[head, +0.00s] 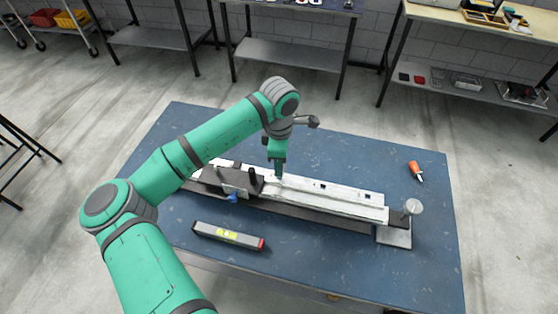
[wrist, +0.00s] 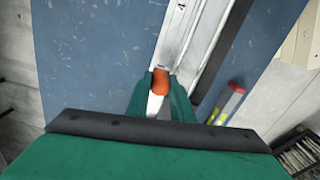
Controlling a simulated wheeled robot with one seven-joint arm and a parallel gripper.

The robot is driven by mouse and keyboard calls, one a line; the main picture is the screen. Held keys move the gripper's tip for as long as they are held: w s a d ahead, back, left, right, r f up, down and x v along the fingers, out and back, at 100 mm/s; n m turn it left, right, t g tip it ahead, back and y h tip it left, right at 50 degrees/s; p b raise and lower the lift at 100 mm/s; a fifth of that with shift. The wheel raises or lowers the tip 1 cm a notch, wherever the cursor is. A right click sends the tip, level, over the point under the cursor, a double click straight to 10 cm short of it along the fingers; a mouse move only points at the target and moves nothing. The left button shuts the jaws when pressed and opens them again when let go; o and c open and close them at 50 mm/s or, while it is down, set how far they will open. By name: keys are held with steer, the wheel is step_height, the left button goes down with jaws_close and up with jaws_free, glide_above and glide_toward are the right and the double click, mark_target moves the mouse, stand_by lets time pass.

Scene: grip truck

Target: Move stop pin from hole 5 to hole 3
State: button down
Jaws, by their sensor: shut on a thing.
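My gripper (head: 278,170) points down over the middle of the long pale rail (head: 345,205) on the blue table. In the wrist view its two green fingers (wrist: 161,92) are shut on a rounded orange-red part, which looks like the head of the stop pin (wrist: 160,80). The pin's lower part is hidden, so I cannot tell whether it sits in a hole or is clear of the rail. The rail also shows in the wrist view (wrist: 176,35). A few small dark marks, perhaps holes, lie along the rail right of my gripper.
A grey block (head: 395,234) with a round disc is at the right end. A spirit level (head: 228,235) lies in front; an orange-handled tool (head: 415,170) lies behind right.

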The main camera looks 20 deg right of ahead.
steer(key=shift+f, duration=0.9)
steer(key=c, duration=1.5)
jaws_free()
steer(key=shift+r, duration=0.1)
step_height(320, 180, up, 11)
steer(key=shift+f, duration=0.2)
steer(key=shift+w, duration=0.1)
